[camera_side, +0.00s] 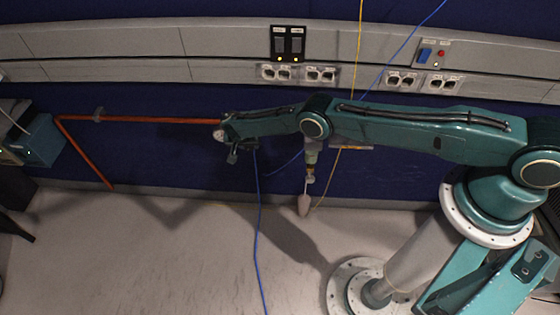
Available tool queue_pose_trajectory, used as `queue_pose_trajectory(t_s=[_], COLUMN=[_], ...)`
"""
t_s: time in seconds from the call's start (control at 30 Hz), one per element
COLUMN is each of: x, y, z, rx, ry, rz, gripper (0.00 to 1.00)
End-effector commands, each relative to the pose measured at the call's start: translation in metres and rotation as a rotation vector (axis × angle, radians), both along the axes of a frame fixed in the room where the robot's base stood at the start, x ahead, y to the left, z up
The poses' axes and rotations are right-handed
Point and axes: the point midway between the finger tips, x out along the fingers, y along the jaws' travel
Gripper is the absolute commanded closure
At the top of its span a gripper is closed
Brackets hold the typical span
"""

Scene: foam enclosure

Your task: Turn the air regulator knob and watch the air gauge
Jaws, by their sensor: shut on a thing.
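The air gauge (219,135) is a small round pale dial at the right end of the orange-red pipe. Its needle and reading are too small to make out. My teal arm reaches left from the base, and its end is right beside the gauge. My gripper (234,153) is a small dark shape just below and right of the gauge. It is shut on the air regulator knob, which is mostly hidden by the jaws and the dark wrist parts. The knob's turn cannot be read at this size.
The orange-red pipe (150,120) runs along the blue wall from a teal box (42,140). A blue hose (259,230) trails down onto the floor. A pinkish bulb-ended item (304,204) hangs below my elbow. The pale floor (130,260) at left is clear.

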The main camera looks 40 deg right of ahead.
Motion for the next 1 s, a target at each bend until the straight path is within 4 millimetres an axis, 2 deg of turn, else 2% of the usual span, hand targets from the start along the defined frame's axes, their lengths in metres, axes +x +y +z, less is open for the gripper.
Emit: queue_pose_trajectory(t_s=[0.37, 0.4, 0.5, 1.0], x=[0.0019, 0.0018, 0.0013, -0.0001], y=[-0.0004, -0.0004, -0.0003, 0.0016], z=[0.0035, 0.0036, 0.003, 0.0042], rx=[-0.002, -0.002, -0.002, -0.002], ry=[-0.001, -0.001, 0.001, 0.004], rz=[-0.006, -0.006, -0.005, -0.003], gripper=[0.87, 0.61, 0.43, 0.43])
